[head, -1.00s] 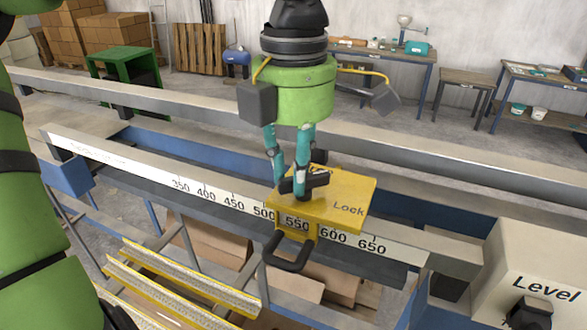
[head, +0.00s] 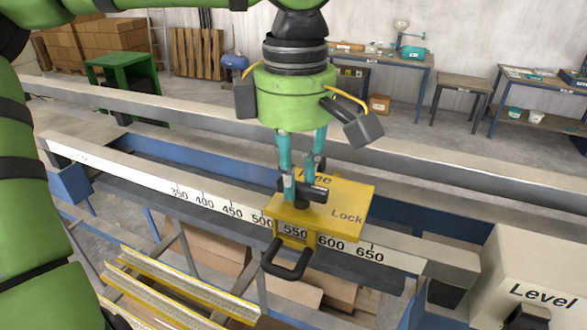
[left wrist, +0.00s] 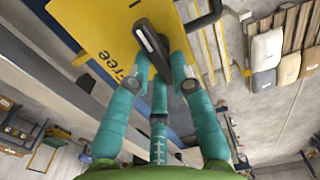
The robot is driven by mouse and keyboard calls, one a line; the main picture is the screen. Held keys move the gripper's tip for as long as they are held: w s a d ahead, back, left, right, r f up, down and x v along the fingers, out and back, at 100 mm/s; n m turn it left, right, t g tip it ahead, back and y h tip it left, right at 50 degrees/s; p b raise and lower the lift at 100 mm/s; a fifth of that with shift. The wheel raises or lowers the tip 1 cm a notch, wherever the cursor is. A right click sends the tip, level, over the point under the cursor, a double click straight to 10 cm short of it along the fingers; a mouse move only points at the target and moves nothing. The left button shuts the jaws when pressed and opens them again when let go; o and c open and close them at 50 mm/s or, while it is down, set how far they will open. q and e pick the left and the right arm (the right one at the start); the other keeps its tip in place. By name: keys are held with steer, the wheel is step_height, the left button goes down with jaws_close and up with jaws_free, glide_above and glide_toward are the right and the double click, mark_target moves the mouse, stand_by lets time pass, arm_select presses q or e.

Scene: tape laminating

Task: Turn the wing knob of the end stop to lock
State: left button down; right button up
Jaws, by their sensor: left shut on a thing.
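The end stop (head: 347,200) is a yellow block on the rail, with "Free" on its far side and "Lock" on its right side. Its black wing knob (head: 317,194) stands on top, its bar lying nearly left to right, right end slightly nearer. My left gripper (head: 302,194) points down from above and is shut on the knob, one finger on each side. The left wrist view shows the bar (left wrist: 150,42) between the fingers, on the yellow plate (left wrist: 92,20) by the word "Free". My right gripper is not in view.
The rail carries a white scale (head: 205,202); the end stop's window is near 550. A black handle (head: 288,270) hangs from the end stop's front. A pale box (head: 540,265) marked "Level" stands at right. A grey beam (head: 430,180) runs behind.

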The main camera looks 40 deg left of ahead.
mark_target(296, 180)
arm_select(q)
steer(key=shift+f, duration=0.15)
stand_by(0.3)
steer(key=c, duration=1.1)
jaws_free()
step_height(296, 180, up, 12)
